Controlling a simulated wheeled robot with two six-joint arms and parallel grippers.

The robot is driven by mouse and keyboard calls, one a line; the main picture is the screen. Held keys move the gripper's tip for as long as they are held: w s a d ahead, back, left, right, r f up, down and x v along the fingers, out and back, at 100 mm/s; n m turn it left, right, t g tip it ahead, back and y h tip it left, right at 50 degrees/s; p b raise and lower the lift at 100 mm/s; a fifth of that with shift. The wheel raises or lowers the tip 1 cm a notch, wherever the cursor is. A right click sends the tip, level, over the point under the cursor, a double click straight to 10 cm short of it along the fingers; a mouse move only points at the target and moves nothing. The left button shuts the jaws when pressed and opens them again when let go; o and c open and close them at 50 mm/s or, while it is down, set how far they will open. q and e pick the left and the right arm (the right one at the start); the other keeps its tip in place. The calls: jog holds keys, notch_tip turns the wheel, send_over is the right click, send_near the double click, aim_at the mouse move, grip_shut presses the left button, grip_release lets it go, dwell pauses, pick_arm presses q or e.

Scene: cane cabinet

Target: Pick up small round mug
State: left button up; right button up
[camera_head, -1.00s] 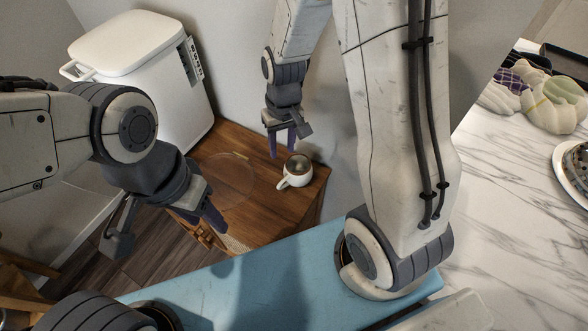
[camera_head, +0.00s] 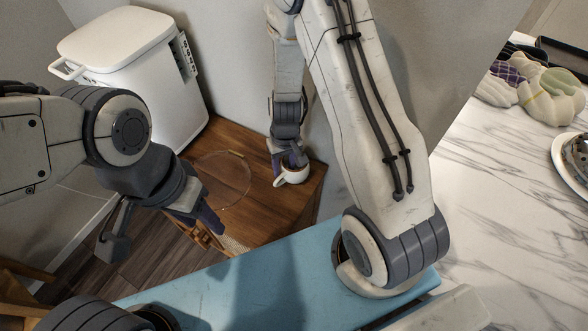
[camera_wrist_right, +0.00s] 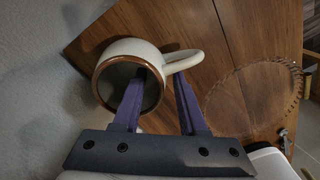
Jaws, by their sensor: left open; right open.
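The small round mug (camera_head: 293,177) is white with a brown rim and stands on the wooden cabinet top (camera_head: 240,205). In the right wrist view the mug (camera_wrist_right: 128,50) shows its dark inside and its handle (camera_wrist_right: 185,62). My right gripper (camera_head: 288,164) is open at the mug. In the wrist view, one purple finger of the right gripper (camera_wrist_right: 162,86) reaches into the mug's opening and the other is outside, near the handle. I cannot tell whether either finger touches the mug. My left gripper (camera_head: 165,232) is open and empty, left of the cabinet.
A clear round plate (camera_head: 222,180) lies on the cabinet left of the mug; it also shows in the wrist view (camera_wrist_right: 255,95). A white lidded appliance (camera_head: 135,65) stands behind it. The wall is close behind the mug. A marble counter (camera_head: 490,190) is at right.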

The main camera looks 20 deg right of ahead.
grip_shut()
dwell(1.4)
